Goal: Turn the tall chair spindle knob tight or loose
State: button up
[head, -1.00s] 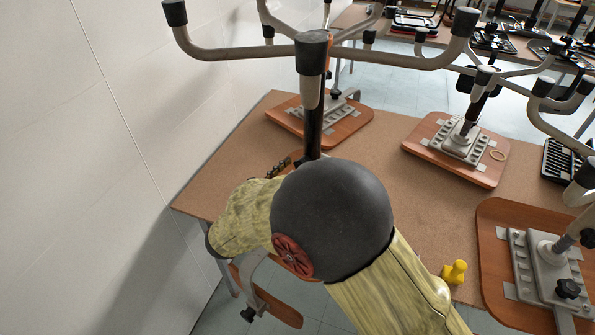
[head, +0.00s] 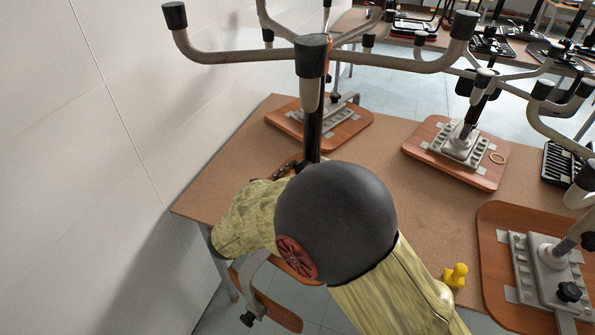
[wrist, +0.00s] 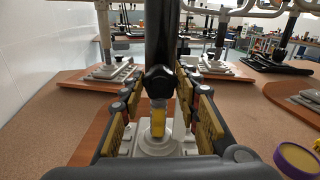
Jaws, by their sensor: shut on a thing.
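The tall chair spindle (wrist: 159,35) is a dark upright column, also seen in the head view (head: 312,128), rising from a light-grey plate on a wooden seat. Its black lobed knob (wrist: 158,82) faces my wrist camera, with a yellow-and-clear piece (wrist: 158,120) below it. My gripper (wrist: 160,86) has one finger on each side of the knob, with yellow pads, and is shut on it. The exact finger contact is hard to see. In the head view my dark round joint and yellowish arm hide the knob and most of the gripper.
A pale wall (head: 90,130) stands close on the left. Upturned chair legs (head: 400,62) spread above the table (head: 385,185). Other seat boards (head: 430,130) and a yellow figure-like piece (head: 455,275) lie to the right.

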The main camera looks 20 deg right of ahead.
jog(key=shift+c, duration=1.2)
jog(key=shift+m, duration=0.3)
jog(key=m+b, duration=0.1)
jog(key=m, duration=0.6)
jog(key=m+b, duration=0.2)
jog(key=m, duration=0.6)
jog(key=shift+s+d+f+b, duration=0.15)
jog(key=shift+f+b, duration=0.05)
jog(key=shift+b, duration=0.1)
jog(key=shift+m, duration=0.3)
jog(key=o, duration=1.2)
jog(key=shift+c, duration=0.2)
